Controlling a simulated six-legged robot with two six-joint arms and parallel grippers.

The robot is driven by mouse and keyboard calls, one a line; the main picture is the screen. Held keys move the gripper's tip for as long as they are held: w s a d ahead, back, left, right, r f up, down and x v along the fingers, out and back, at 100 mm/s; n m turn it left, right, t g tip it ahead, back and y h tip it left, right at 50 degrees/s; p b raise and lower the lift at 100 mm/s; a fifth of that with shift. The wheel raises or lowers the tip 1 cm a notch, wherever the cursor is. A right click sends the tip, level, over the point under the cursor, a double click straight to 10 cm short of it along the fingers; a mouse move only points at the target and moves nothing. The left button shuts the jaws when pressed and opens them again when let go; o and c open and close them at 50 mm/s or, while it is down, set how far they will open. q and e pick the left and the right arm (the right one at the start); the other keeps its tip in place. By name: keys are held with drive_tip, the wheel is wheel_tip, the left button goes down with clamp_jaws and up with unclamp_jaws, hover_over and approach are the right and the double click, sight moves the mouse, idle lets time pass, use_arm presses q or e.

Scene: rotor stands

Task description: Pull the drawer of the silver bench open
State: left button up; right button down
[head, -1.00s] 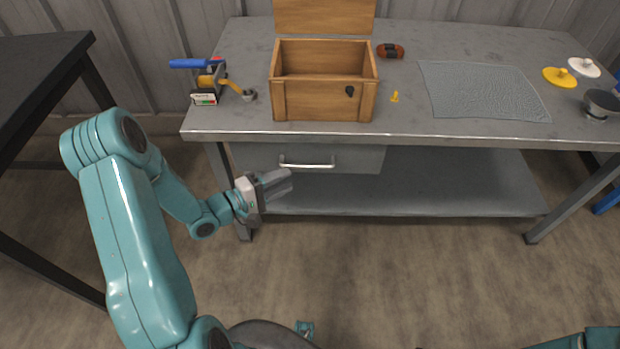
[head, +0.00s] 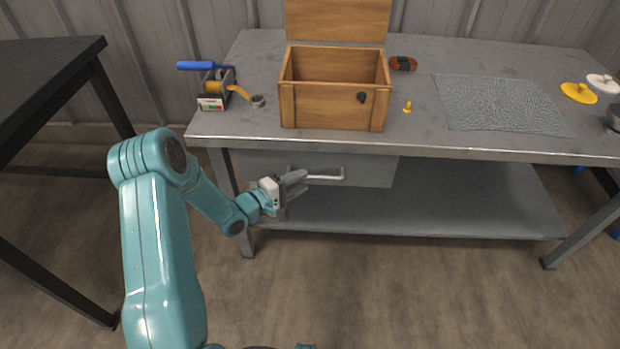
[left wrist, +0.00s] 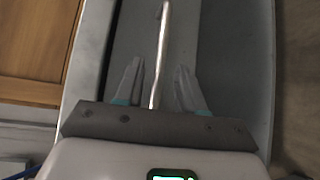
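The silver bench (head: 300,143) has a grey drawer (head: 373,172) under its top, and the drawer looks shut. A bright bar handle (head: 328,177) runs across the drawer front. My left gripper (head: 298,182) is at the left end of this handle. In the left wrist view the handle (left wrist: 163,40) runs between the two fingers of the left gripper (left wrist: 159,66). The fingers are open, with a gap showing on each side of the bar. The gripper hides the left end of the handle in the head view. My right gripper is not in view.
A lower shelf (head: 450,212) lies below the drawer. A dark table (head: 50,75) stands at the left. The floor in front is clear.

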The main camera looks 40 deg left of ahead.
sight(310, 177)
use_arm(q)
drive_tip(key=shift+x, duration=2.2)
clamp_jaws()
drive_tip(key=shift+s+d, duration=0.1)
